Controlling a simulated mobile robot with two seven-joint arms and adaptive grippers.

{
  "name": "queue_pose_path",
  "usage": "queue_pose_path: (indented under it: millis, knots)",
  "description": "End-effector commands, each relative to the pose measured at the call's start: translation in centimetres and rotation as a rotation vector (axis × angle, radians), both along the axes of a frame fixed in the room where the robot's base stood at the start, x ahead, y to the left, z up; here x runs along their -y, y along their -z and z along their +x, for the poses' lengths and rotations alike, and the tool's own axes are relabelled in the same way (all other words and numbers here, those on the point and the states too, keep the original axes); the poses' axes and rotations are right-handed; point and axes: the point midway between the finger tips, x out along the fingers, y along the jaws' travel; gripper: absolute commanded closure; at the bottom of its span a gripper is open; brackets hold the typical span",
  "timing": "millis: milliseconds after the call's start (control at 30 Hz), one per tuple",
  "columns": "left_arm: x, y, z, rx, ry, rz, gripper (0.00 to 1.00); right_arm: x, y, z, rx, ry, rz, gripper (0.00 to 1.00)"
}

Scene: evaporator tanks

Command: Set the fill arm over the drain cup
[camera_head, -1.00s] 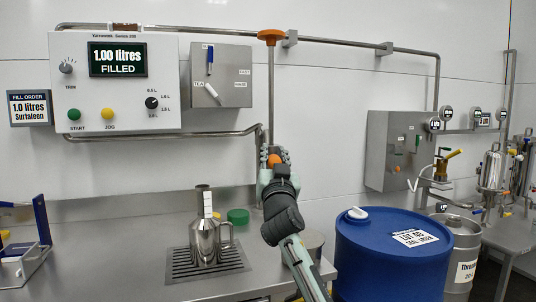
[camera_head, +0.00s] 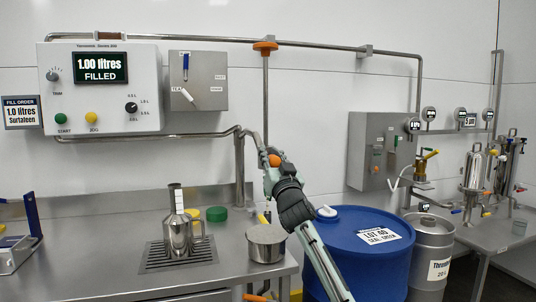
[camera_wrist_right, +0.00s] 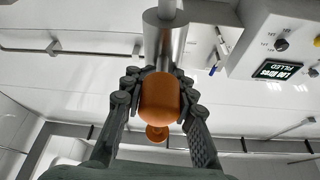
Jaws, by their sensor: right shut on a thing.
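The fill arm (camera_head: 252,136) is a bent steel pipe reaching right from an upright post, with an orange grip (camera_head: 273,160) at its end. My right gripper (camera_head: 271,166) is shut on that grip. In the right wrist view the fingers (camera_wrist_right: 155,95) close around the orange grip (camera_wrist_right: 158,98), below a steel tube (camera_wrist_right: 165,45). A round steel cup (camera_head: 266,247), apparently the drain cup, stands at the counter's right end. The grip appears above it in the head view. The fill arm's outlet is hard to make out. My left gripper is out of view.
A steel jug (camera_head: 178,238) stands on a drain grate (camera_head: 150,262), left of the cup. A green lid (camera_head: 216,214) lies behind. A blue drum (camera_head: 345,255) stands just right of the counter. The control panel (camera_head: 100,88) reads 1.00 litres filled.

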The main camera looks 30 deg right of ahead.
Motion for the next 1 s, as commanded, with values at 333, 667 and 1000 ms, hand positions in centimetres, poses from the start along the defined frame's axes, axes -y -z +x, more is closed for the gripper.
queue_pose_path:
  millis: [333, 667, 1000]
  knots:
    - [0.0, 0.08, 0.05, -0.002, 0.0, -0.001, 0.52, 0.95, -0.69, 0.1, 0.006, 0.008, 0.001, 1.0]
    - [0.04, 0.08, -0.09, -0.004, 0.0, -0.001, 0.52, 0.88, -0.59, 0.1, 0.004, 0.008, 0.0, 0.59]
    - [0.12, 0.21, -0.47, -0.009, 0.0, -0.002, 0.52, 0.5, -0.32, 0.11, 0.003, 0.001, 0.001, 0.5]
